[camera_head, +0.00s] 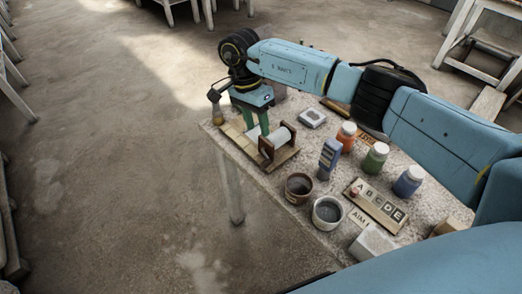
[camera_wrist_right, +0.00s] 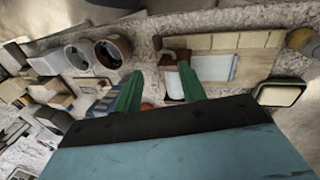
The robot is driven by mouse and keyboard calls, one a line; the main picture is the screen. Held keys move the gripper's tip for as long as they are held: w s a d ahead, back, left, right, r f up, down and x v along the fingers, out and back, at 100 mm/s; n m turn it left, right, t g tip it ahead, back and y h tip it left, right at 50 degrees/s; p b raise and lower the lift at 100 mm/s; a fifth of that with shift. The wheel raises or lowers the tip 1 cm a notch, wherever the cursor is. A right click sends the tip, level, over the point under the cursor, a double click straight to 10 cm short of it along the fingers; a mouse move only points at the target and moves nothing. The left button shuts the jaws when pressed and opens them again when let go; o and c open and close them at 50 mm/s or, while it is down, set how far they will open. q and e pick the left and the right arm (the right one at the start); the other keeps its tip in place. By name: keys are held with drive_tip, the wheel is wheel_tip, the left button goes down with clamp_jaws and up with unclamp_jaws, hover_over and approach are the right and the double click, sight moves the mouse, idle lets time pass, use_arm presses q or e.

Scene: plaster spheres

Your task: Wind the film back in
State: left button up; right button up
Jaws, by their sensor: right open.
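A winder with dark wooden end pieces holds a pale roll of film (camera_head: 277,140) near the table's far left corner. Its wooden baseboard (camera_head: 284,157) extends left as a light strip marked in sections. A whitish length of film (camera_wrist_right: 212,68) lies along the board in the right wrist view. My right gripper (camera_head: 251,120) points down over the board, just behind and left of the roll. Its green fingers stand apart, and they also show in the right wrist view (camera_wrist_right: 160,70). I cannot tell whether they touch the winder. My left gripper is out of view.
A brown cup (camera_head: 298,188) and a pale cup (camera_head: 327,212) stand near the front edge. A blue-grey block (camera_head: 329,158), orange (camera_head: 347,136), green (camera_head: 376,157) and blue (camera_head: 409,180) jars and a letter board (camera_head: 376,207) stand to the right. My right arm spans above.

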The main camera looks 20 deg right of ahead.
sight(265, 161)
drive_tip(key=x, duration=1)
drive_tip(key=shift+s, duration=0.25)
drive_tip(key=shift+s+f, duration=0.1)
drive_tip(key=shift+f, duration=0.65)
drive_tip(key=shift+c, duration=0.2)
clamp_jaws()
drive_tip(key=shift+d, duration=0.1)
